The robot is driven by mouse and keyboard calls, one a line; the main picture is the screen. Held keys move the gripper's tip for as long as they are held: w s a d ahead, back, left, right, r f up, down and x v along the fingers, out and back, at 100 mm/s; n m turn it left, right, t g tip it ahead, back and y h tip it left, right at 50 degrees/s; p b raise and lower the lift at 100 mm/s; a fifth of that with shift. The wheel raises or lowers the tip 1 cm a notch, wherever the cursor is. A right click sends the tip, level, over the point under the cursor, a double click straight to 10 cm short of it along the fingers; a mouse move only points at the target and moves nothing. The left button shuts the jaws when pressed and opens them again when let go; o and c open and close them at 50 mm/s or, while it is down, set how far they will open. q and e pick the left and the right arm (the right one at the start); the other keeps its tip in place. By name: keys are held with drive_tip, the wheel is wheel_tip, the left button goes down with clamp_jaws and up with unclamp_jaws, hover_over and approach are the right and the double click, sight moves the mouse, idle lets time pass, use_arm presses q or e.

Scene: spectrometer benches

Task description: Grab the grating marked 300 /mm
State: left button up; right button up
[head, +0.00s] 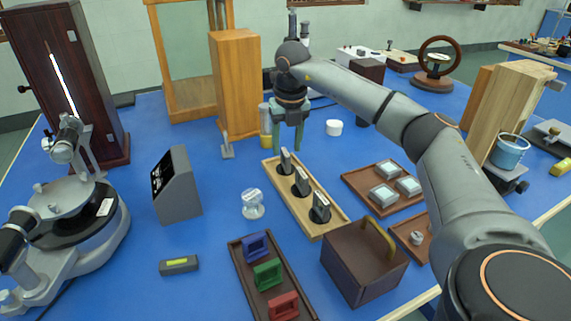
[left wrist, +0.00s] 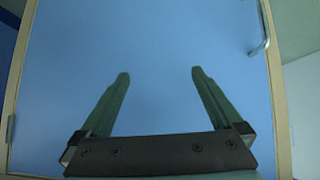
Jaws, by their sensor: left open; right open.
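Three dark gratings stand upright in a row in a light wooden rack (head: 331,233) in the middle of the bench: a far one (head: 286,161), a middle one (head: 301,183) and a near one (head: 320,208). Each has a pale label on top, too small to read, so I cannot tell which is 300 /mm. My right gripper (head: 288,138) points down just above and behind the far grating; its greenish fingers are apart and hold nothing visible. My left gripper (left wrist: 158,78) is open and empty before a plain blue surface in the left wrist view, and is outside the head view.
A brown box (head: 350,270) with a yellow handle stands right of the rack's near end. A tray (head: 247,283) of coloured holders is in front. A grey meter (head: 176,186) and a glass jar (head: 253,204) stand left. A tray of clear-topped cases (head: 361,183) lies right.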

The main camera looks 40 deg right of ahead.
sight(286, 153)
drive_tip(key=f, duration=0.2)
drive_tip(key=w+f, duration=0.1)
drive_tip(key=f, duration=0.1)
drive_tip(key=shift+d+f+b, duration=0.15)
drive_tip(key=shift+f+b, duration=0.2)
drive_tip(key=shift+b, duration=0.05)
clamp_jaws()
